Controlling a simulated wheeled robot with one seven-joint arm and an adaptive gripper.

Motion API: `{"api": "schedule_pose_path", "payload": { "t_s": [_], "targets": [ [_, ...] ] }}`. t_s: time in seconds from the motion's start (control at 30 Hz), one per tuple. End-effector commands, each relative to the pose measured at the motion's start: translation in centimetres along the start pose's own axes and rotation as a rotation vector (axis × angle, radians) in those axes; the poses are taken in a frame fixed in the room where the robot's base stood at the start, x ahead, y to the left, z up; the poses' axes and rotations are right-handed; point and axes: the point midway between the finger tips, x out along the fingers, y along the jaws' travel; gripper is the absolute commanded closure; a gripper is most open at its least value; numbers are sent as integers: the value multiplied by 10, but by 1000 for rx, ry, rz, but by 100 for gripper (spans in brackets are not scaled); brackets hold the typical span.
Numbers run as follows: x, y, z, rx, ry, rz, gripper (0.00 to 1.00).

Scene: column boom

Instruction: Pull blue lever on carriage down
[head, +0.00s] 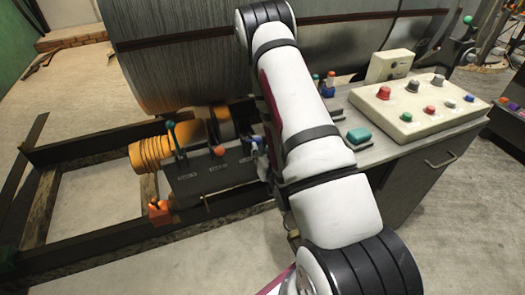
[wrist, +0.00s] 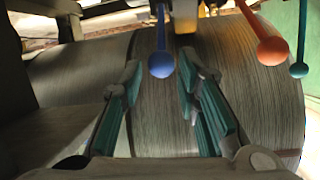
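The blue lever (wrist: 161,64) shows in the wrist view as a rod with a blue ball, hanging from the top of the picture. My gripper (wrist: 160,92) is open, its teal-padded fingers apart on either side of the line to the blue ball. The ball appears just beyond the fingertips, and I see no contact. In the head view the carriage (head: 210,180) is a dark box with labelled levers. A teal-ball lever (head: 170,126) and an orange-red-ball lever (head: 219,151) stand on it. My arm largely hides the gripper and the blue lever there.
A large grey wound drum (head: 165,55) lies behind the carriage. A cabinet (head: 425,180) with a button panel (head: 405,110) stands at the right. In the wrist view the red-ball lever (wrist: 273,50) and teal-ball lever (wrist: 298,69) are right of the fingers. Dark floor beams (head: 90,245) run at left.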

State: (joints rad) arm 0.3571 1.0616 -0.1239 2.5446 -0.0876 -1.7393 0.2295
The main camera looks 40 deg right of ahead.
Motion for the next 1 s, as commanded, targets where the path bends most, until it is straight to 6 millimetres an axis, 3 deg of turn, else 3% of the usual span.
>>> {"api": "schedule_pose_path", "payload": {
  "t_s": [1.0],
  "targets": [
    [-32,0,76,1,-2,1,70]
  ]
}}
